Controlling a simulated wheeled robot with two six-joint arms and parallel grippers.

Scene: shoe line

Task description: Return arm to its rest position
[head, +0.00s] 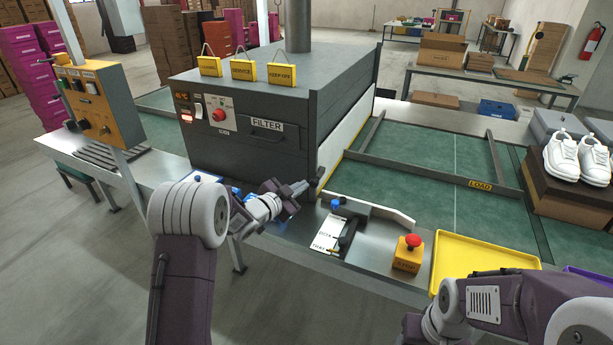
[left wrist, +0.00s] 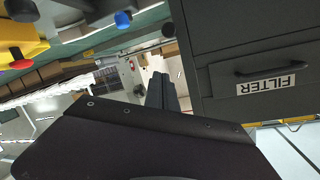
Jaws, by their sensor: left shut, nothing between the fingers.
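My left arm (head: 195,225) comes up from the bottom and bends right. Its gripper (head: 312,186) is shut and empty, above the bench edge just in front of the dark machine (head: 255,135). In the left wrist view the closed fingers (left wrist: 162,92) point away, with the machine's filter drawer (left wrist: 265,80) to their right. Part of my right arm (head: 490,308) shows at the lower right of the head view; its gripper is out of sight.
An orange stop-button box (head: 407,255) and a yellow tray (head: 480,262) sit on the bench to the right. A white-and-black fixture (head: 330,234) with a blue knob is near my left gripper. White shoes (head: 578,158) stand on a brown box. An orange control panel (head: 98,105) stands left.

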